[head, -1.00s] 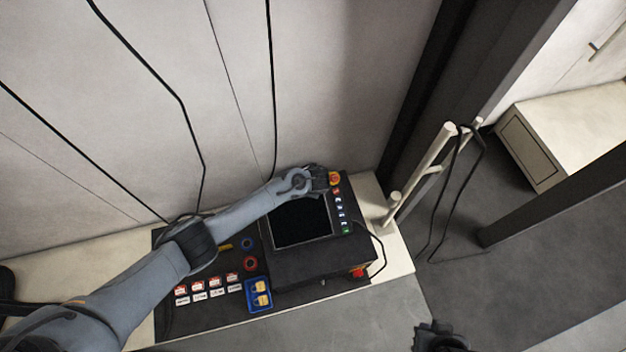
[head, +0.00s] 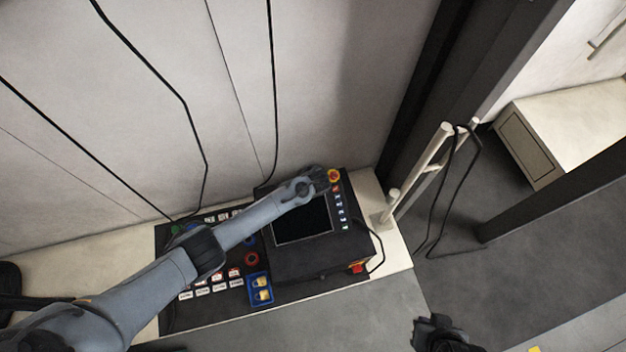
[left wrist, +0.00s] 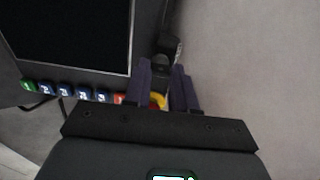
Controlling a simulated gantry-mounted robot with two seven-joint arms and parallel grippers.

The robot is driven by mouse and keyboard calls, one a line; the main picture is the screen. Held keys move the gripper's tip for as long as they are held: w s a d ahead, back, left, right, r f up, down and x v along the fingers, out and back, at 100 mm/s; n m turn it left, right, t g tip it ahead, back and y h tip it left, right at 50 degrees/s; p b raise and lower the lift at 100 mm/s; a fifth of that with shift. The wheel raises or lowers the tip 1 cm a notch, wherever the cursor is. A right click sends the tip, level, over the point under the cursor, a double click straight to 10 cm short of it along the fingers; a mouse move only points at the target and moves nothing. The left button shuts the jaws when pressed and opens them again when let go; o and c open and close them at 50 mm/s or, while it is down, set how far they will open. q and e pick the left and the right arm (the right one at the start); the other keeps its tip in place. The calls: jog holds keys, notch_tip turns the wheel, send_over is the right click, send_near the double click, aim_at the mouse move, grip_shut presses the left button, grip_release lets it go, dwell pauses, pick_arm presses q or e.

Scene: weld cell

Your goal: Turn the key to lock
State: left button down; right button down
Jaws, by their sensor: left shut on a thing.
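My left gripper (head: 322,180) is at the top right corner of the black control console (head: 310,258), beside the red button with a yellow collar (head: 334,176). In the left wrist view its two dark fingers (left wrist: 164,70) are closed around a small dark part (left wrist: 161,66) at the console edge, apparently the key at its switch. The key's shape and angle are too dark and small to make out. My right gripper (head: 440,335) is at the bottom edge of the head view, away from the console; its jaws cannot be made out.
The console screen (head: 302,222) has a column of small buttons (head: 341,208) on its right. A white post rack (head: 428,170) with a hanging cable stands at right.

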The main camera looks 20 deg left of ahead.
dwell(0.3)
pick_arm(q)
jog(key=c, duration=0.9)
grip_release()
jog(key=shift+s+d+r, duration=0.1)
jog(key=shift+r, duration=0.2)
jog(key=shift+p+v, duration=1.95)
jog(key=shift+v, duration=3.1)
jog(key=shift+s, duration=0.1)
